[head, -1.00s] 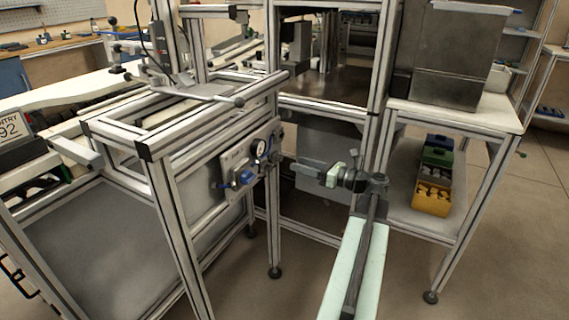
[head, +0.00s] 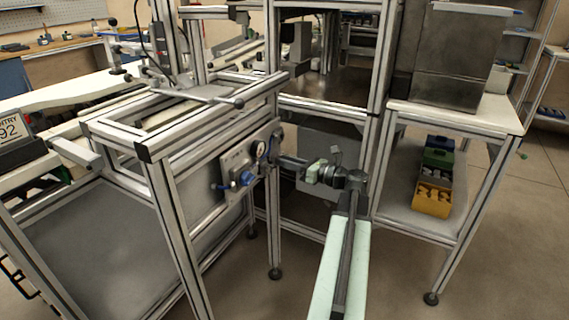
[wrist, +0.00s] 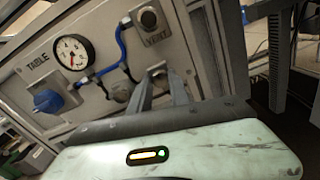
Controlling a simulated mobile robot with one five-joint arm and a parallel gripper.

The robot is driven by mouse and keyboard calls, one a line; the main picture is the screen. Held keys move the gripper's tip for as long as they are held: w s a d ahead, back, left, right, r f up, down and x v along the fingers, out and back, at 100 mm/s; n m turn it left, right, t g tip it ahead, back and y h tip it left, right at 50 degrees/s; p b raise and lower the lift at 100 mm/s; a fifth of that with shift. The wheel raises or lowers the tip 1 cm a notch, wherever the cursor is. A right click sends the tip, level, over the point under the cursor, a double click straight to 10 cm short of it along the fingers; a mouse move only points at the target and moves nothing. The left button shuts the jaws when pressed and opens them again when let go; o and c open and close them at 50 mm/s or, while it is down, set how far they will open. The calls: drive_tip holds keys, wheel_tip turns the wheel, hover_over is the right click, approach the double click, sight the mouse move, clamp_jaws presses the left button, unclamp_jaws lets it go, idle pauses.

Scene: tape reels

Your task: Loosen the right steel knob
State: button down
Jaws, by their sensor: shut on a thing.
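The control panel (wrist: 105,70) is labelled TABLE and VENT. It carries a round gauge (wrist: 73,52), a blue knob (wrist: 47,101), a steel fitting near VENT (wrist: 146,18) and a small steel knob (wrist: 122,91). The right steel knob (wrist: 157,71) sits at the panel's lower right in the wrist view. My gripper (wrist: 161,80) has its two fingers shut on it, partly hiding it. In the head view my gripper (head: 277,161) reaches the panel's right end, where the knob is too small to make out.
The panel hangs on an aluminium frame (head: 170,215), with an upright post close right of my gripper. A shelf (head: 400,205) with yellow and green bins (head: 433,190) stands to the right. The floor in front is open.

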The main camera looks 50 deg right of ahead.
drive_tip(key=shift+n, duration=0.4)
drive_tip(key=shift+n, duration=0.4)
drive_tip(key=n, duration=1.1)
idle(0.4)
drive_tip(key=shift+a+n, duration=0.1)
drive_tip(key=shift+n, duration=0.2)
idle(0.3)
drive_tip(key=c, duration=1.2)
unclamp_jaws()
drive_tip(key=shift+c, duration=0.2)
drive_tip(key=shift+s, duration=0.1)
